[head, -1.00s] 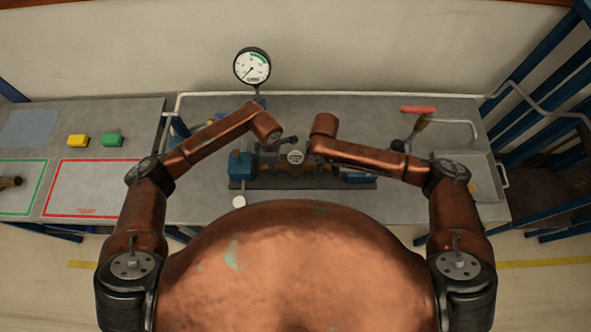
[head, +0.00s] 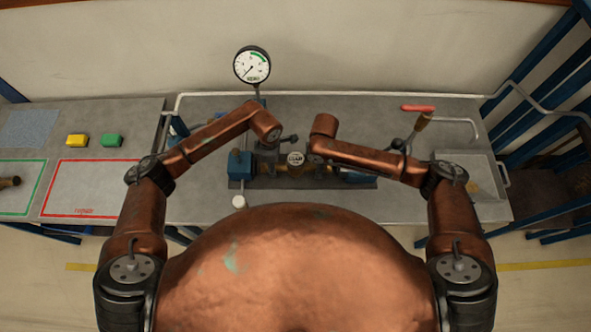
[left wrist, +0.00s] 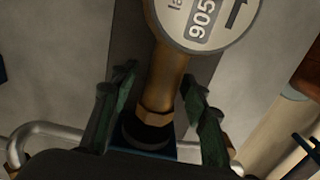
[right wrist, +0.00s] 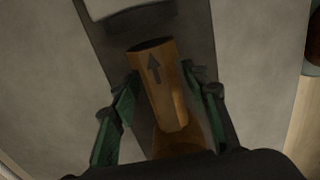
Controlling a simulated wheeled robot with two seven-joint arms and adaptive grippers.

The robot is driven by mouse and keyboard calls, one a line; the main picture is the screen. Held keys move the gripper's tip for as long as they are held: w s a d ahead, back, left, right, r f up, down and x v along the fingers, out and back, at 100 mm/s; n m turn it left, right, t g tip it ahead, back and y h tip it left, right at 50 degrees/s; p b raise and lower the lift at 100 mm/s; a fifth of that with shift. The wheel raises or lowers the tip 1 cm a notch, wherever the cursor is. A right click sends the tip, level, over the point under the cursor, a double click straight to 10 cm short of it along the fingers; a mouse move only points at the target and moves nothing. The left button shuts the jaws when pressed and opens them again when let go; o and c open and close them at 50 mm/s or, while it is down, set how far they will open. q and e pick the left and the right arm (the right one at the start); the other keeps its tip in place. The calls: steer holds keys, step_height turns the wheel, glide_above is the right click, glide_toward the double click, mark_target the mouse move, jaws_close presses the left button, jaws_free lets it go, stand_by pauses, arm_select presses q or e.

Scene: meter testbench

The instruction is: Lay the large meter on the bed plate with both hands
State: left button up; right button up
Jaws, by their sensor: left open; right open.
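The large meter (head: 295,159) has a round pale dial and a brass body. It sits over the dark bed plate (head: 237,184) between blue blocks; whether it rests fully is hard to tell from above. In the left wrist view my left gripper (left wrist: 158,74) is open, its green-padded fingers either side of a brass pipe end, below the dial (left wrist: 205,18). In the right wrist view my right gripper (right wrist: 161,72) is open, fingers either side of a brass pipe (right wrist: 160,90) with an arrow mark. The arms mostly hide both grippers in the head view.
A pressure gauge (head: 252,65) stands behind the bed. A blue block (head: 240,163) is at its left end.

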arm_select(q)
step_height(320, 180, up, 10)
steer(key=shift+s+f, duration=0.15)
arm_select(e)
steer(key=shift+s, duration=0.1)
arm_select(q)
steer(key=shift+s+r, duration=0.1)
steer(key=shift+r, duration=0.45)
arm_select(e)
steer(key=shift+r, duration=0.15)
step_height(320, 180, up, 12)
